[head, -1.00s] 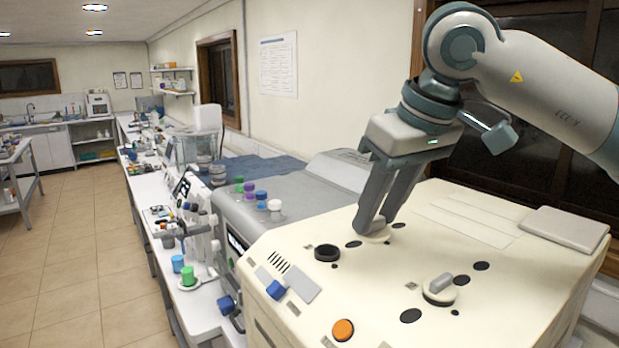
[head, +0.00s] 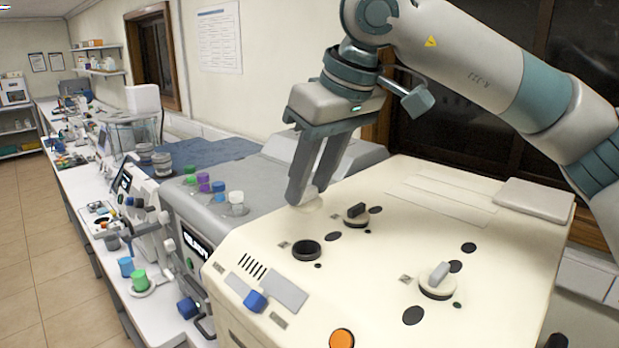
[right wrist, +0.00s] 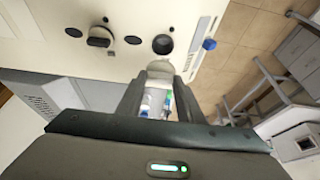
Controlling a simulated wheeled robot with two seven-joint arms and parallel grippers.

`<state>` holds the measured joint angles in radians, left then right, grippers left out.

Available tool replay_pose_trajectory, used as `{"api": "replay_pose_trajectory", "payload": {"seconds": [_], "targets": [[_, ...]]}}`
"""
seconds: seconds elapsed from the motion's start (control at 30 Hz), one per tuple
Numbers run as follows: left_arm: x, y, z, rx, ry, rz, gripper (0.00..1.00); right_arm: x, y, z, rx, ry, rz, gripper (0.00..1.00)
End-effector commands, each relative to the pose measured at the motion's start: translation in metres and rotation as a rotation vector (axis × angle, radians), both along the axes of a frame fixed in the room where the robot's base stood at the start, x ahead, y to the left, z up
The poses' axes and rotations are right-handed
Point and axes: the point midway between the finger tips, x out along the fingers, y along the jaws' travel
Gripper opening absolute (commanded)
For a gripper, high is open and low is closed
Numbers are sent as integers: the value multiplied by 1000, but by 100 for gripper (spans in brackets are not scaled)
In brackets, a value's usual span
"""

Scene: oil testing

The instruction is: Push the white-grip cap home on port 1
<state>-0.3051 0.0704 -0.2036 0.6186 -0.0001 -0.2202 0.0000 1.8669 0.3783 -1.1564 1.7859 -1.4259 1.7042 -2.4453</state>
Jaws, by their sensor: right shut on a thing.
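The white-grip cap (head: 437,282) is a pale round cap with a raised light grip, on a port at the right of the cream machine top (head: 480,240). Any gap under it is too small to judge. My right gripper (head: 303,201) is well away from it, near the machine's back-left edge. In the right wrist view its fingers (right wrist: 160,85) close on a small pale thing (right wrist: 160,69), which I cannot identify. A dark-grip cap (head: 356,214) is on another port; it also shows in the right wrist view (right wrist: 99,37). My left gripper is not in view.
A dark-ringed open port (head: 307,250) lies near the machine's left side. Dark round holes surround the ports. An orange knob (head: 342,338) and blue knob (head: 256,301) are in front. Several coloured caps stand on the grey unit.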

Motion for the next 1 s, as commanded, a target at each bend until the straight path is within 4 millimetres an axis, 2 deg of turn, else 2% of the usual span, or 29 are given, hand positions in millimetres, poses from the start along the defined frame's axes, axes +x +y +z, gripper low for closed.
{"api": "replay_pose_trajectory", "payload": {"seconds": [0.33,0.8,1.0], "targets": [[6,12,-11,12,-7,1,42,0,0,-15,0,0,0,9],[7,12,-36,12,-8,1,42,0,0,-53,0,0,0,9],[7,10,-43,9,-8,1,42,0,0,-62,0,0,0,9]]}}
